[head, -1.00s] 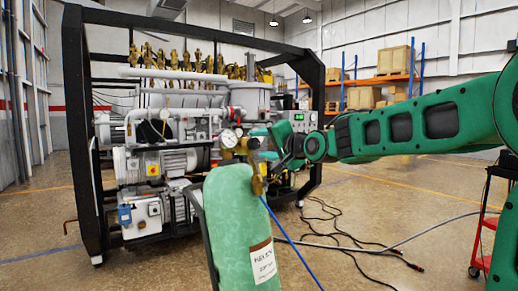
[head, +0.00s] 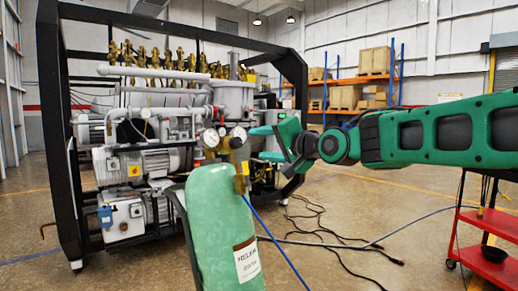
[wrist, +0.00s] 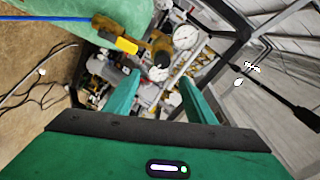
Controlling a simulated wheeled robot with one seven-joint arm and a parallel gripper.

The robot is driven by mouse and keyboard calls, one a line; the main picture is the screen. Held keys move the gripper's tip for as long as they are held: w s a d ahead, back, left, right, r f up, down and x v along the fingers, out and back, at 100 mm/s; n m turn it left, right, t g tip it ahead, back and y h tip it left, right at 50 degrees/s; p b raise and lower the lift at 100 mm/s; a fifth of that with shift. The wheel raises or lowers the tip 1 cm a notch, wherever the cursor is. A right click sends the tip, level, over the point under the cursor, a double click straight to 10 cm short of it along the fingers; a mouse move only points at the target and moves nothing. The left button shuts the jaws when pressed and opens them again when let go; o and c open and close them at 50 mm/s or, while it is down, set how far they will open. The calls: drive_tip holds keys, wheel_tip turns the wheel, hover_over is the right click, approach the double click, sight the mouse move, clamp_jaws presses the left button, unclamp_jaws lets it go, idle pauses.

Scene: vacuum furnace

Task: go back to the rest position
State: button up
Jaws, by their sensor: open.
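My gripper (head: 262,143) is at the end of my green arm, which reaches in from the right in the head view. Its two teal fingers are apart with nothing between them, as the wrist view (wrist: 158,90) also shows. The gripper is just right of the brass valve (head: 240,155) and its round gauges (head: 211,138), on top of a green gas cylinder (head: 225,230). Whether the fingers clear the valve in depth is hard to tell. In the wrist view the valve and a white gauge (wrist: 186,37) show beyond the fingers.
A vacuum furnace skid in a black frame (head: 60,130) stands behind the cylinder. A blue hose (head: 275,245) runs from the valve. Cables (head: 335,235) lie on the floor. A red cart (head: 485,260) stands at right under my arm. Shelving (head: 395,75) is at the back.

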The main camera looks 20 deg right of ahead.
drive_tip(key=s+d+f+n+g+h, duration=0.1)
drive_tip(key=s+d+f+g+h, duration=0.15)
drive_tip(key=s+d+f, duration=0.35)
drive_tip(key=s+d+f+g+h, duration=0.1)
drive_tip(key=s+d+f+g, duration=0.15)
drive_tip(key=f, duration=0.65)
drive_tip(key=s+d+f+n+g+h, duration=0.1)
drive_tip(key=s+d+f+g, duration=0.2)
drive_tip(key=s+f, duration=0.3)
drive_tip(key=s+d+f+g, duration=0.1)
drive_tip(key=s+f+g, duration=0.3)
drive_tip(key=s, duration=0.8)
drive_tip(key=s+d+f+n+g, duration=0.1)
drive_tip(key=s+f+g, duration=0.3)
drive_tip(key=s+f, duration=0.5)
drive_tip(key=s, duration=0.3)
drive_tip(key=shift+f+g, duration=0.3)
drive_tip(key=shift+w+d, duration=0.1)
drive_tip(key=shift+w+f, duration=0.25)
drive_tip(key=shift+w, duration=0.35)
